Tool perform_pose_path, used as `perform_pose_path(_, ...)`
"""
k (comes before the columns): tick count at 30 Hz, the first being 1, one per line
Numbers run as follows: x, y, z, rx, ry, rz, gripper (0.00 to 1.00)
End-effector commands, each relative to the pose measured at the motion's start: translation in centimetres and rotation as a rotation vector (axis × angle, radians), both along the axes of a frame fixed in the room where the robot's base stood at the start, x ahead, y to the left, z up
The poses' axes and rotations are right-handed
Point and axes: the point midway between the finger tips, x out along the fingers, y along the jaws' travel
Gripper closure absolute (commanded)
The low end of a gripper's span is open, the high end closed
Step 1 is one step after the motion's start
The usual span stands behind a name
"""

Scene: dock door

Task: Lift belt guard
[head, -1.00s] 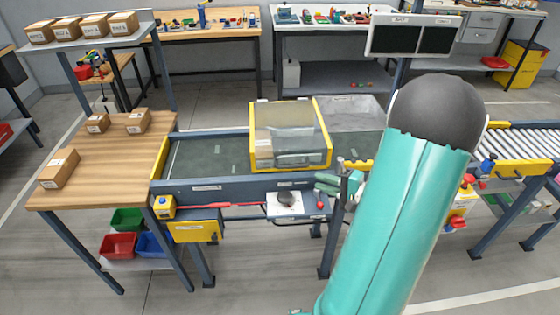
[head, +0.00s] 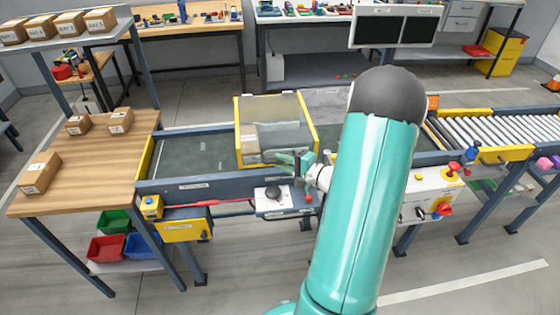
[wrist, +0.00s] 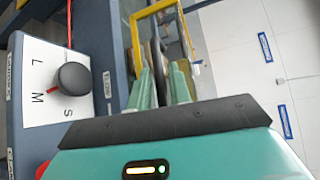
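The belt guard (head: 275,110) is a clear cover with a yellow frame. It sits down over the conveyor belt (head: 190,155), and a carton (head: 250,143) shows through it. My gripper (head: 280,161) is at the guard's front lower right, in front of the yellow frame. My forearm hides the belt to the right of the guard.
A control panel with a black dial (head: 273,192) is just below my gripper; the dial also shows in the wrist view (wrist: 74,78). A wooden table (head: 90,160) with cartons stands left. A roller conveyor (head: 490,128) and a red-knobbed box (head: 430,190) are right.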

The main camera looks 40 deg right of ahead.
Motion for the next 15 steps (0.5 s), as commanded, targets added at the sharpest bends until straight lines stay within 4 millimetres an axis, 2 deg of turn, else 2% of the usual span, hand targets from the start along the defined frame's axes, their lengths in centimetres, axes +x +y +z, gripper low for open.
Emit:
perform_pose_path(4,1.22,0.22,-0.17,-0.001,0.001,0.001,0.80)
perform_pose_path(12,1.42,0.18,-0.18,-0.001,0.000,0.000,0.80)
perform_pose_path(15,1.41,0.19,-0.19,-0.001,0.000,0.000,0.98)
